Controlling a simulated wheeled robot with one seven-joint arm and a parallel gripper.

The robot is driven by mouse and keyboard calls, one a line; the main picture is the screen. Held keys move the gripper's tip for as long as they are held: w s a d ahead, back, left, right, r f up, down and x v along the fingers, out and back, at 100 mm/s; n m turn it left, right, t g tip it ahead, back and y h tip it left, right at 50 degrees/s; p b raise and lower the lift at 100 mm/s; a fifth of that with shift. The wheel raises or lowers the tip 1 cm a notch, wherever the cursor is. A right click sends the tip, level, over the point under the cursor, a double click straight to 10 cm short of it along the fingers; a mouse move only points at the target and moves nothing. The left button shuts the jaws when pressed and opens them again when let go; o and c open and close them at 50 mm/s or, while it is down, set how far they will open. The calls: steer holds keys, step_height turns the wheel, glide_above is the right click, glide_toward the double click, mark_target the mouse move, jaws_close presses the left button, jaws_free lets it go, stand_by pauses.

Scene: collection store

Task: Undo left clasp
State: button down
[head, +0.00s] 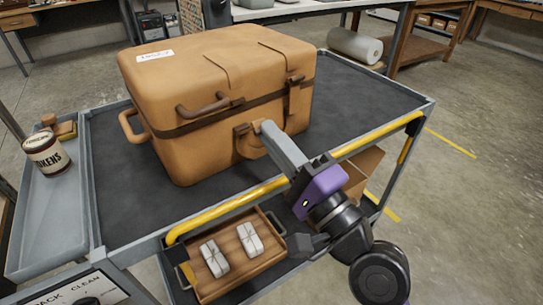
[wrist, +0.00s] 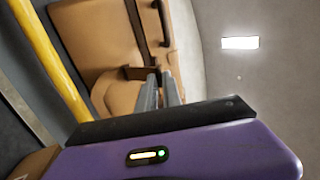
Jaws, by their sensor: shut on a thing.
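A tan case (head: 210,145) lies closed on the cart's dark top. Its left clasp (head: 203,106), a brown bar with rounded ends, sits above the dark band on the front face. It also shows near the top of the wrist view (wrist: 164,20). The right clasp (head: 296,80) is farther right. My gripper (head: 264,126) is at the tan carry handle (head: 248,147) in the middle of the front, right of the left clasp and apart from it. The fingers (wrist: 161,90) look shut on the handle; their exact contact is partly hidden.
A yellow rail (head: 230,205) runs along the cart's front edge, below my gripper. A wooden tray (head: 222,285) with two wrapped bundles is beneath. A labelled tin (head: 46,155) stands on the grey side shelf at left. The cart top right of the case is clear.

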steer(key=shift+s+d+f+t+y+b, duration=0.1)
steer(key=shift+f+t+y+b, duration=0.45)
steer(key=shift+b, duration=1.5)
steer(key=shift+s+d+f+t+y+b, duration=0.2)
steer(key=shift+f+b, duration=0.55)
steer(key=shift+b, duration=1.25)
steer(key=b, duration=0.2)
steer(key=y+b, duration=0.1)
steer(key=b, duration=0.1)
steer(key=shift+a+f+t, duration=0.1)
steer(key=shift+f+t, duration=0.15)
steer(key=shift+t, duration=0.1)
steer(key=shift+b, duration=1)
